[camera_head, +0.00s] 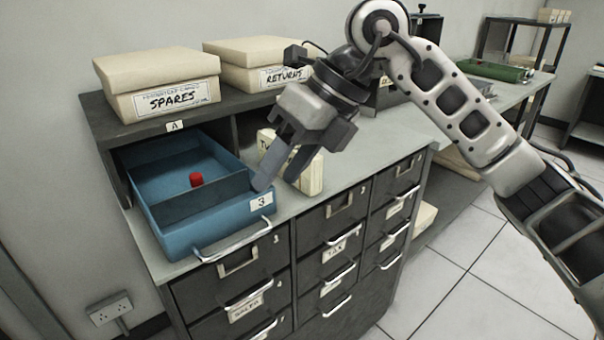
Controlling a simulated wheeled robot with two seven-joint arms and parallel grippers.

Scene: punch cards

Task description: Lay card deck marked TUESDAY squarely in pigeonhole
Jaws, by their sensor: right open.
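The cream card deck (314,178) stands on the grey cabinet top, in front of the dark pigeonhole unit (105,124). Its label begins with "TU"; my gripper hides the rest. My right gripper (276,180) is open and points down and left, with its fingers in front of the deck. I cannot tell whether they touch it or straddle it. The left pigeonhole is marked A, and a blue tray (178,240) marked 3 juts out of it. The pigeonhole beside it is dark and partly hidden by the deck and gripper. My left gripper is not in view.
A red cylindrical piece (196,180) is in the blue tray. A SPARES box (157,82) and a RETURNS box (240,72) sit on the unit. The cabinet top (385,140) is clear to the right. Drawer handles project from the cabinet front.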

